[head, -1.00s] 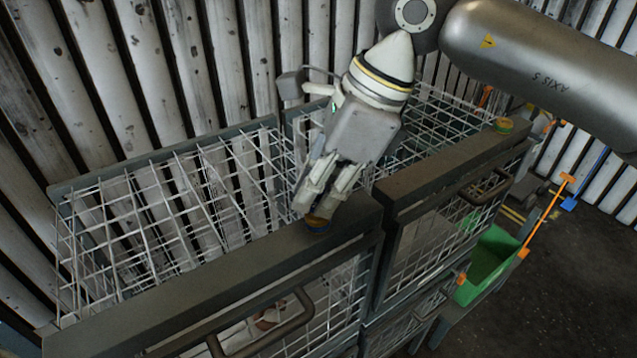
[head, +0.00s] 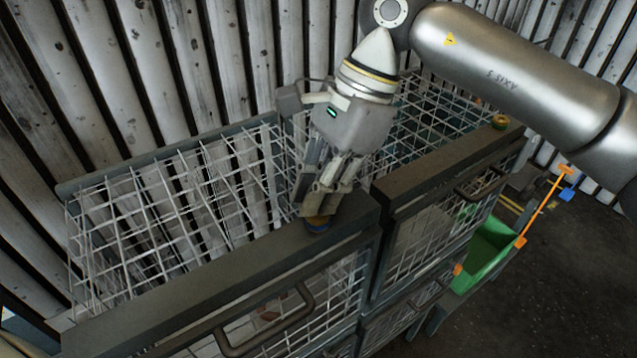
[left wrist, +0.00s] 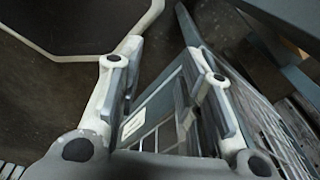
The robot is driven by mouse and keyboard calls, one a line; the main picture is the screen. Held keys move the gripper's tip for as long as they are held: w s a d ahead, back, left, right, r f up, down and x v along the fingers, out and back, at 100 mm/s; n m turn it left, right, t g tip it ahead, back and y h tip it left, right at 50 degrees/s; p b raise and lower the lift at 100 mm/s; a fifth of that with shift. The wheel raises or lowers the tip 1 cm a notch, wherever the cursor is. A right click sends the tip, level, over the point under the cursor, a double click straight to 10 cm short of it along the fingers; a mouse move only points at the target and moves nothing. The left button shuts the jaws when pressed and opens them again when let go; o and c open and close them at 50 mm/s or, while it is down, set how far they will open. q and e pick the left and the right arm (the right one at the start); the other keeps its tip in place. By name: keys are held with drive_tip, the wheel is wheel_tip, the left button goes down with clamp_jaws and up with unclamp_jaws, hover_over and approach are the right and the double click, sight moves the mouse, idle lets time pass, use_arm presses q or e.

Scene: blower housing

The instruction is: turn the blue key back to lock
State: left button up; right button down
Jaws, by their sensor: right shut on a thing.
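The blue key (head: 317,223) sits on the top front beam of the left wire cage (head: 215,270), near the beam's right end. It is a small round thing with a yellowish part and a blue part; its upper side is mostly hidden by fingers. My right gripper (head: 319,210) points down from above and is shut on the blue key. My left gripper (left wrist: 165,90) shows only in the left wrist view, with its two fingers apart and nothing between them, near a wire mesh panel.
A second wire cage (head: 440,160) stands to the right, with a similar round key (head: 500,122) on its beam. A green bin (head: 485,260) and an orange-handled tool (head: 545,205) are beyond. A corrugated wall (head: 120,80) closes the back.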

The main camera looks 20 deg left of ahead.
drive_tip(key=shift+n+h, duration=0.3)
drive_tip(key=shift+n, duration=0.5)
drive_tip(key=c, duration=1.4)
unclamp_jaws()
drive_tip(key=shift+o, duration=0.2)
